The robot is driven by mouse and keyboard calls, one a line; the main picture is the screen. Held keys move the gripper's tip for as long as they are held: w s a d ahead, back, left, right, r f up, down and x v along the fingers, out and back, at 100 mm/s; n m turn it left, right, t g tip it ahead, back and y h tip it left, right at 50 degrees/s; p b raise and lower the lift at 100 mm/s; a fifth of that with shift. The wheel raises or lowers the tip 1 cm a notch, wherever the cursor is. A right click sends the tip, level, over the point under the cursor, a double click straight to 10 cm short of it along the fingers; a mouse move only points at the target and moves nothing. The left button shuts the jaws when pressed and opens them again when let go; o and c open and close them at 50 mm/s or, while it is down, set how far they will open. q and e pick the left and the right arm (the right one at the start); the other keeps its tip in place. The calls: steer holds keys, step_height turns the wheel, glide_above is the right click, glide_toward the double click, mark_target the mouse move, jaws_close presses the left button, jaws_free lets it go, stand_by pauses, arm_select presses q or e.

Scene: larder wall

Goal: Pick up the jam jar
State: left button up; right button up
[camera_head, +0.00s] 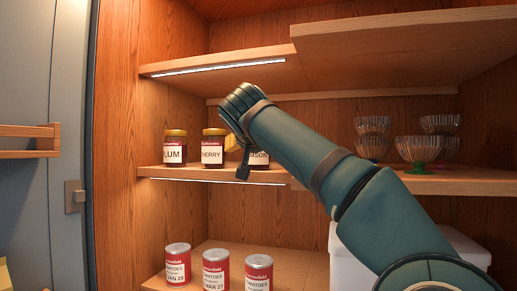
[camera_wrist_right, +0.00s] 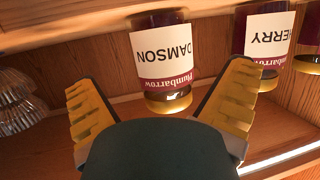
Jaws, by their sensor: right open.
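Three dark jam jars with gold lids and white labels stand in a row on the middle shelf: a plum jar (camera_head: 175,148), a cherry jar (camera_head: 212,148) and a damson jar (camera_head: 259,158). My right gripper (camera_head: 236,143) is in front of the damson jar and hides part of it. In the wrist view, which is upside down, my right gripper (camera_wrist_right: 158,82) is open and empty. The damson jar (camera_wrist_right: 168,60) is ahead, between the lines of the two yellow fingers. The cherry jar (camera_wrist_right: 264,42) stands beside it. My left gripper is not in view.
Several ribbed glass dishes (camera_head: 418,149) stand at the right on the middle shelf (camera_head: 158,172). An upper shelf (camera_head: 195,66) hangs above the jars. Three red tomato cans (camera_head: 216,271) and a white box (camera_head: 347,262) are below. A grey door panel (camera_head: 30,85) is at left.

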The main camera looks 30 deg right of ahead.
steer(key=p+x, duration=0.1)
steer(key=x, duration=0.4)
steer(key=shift+f, duration=0.15)
steer(key=shift+a, duration=0.1)
steer(key=c, duration=1.3)
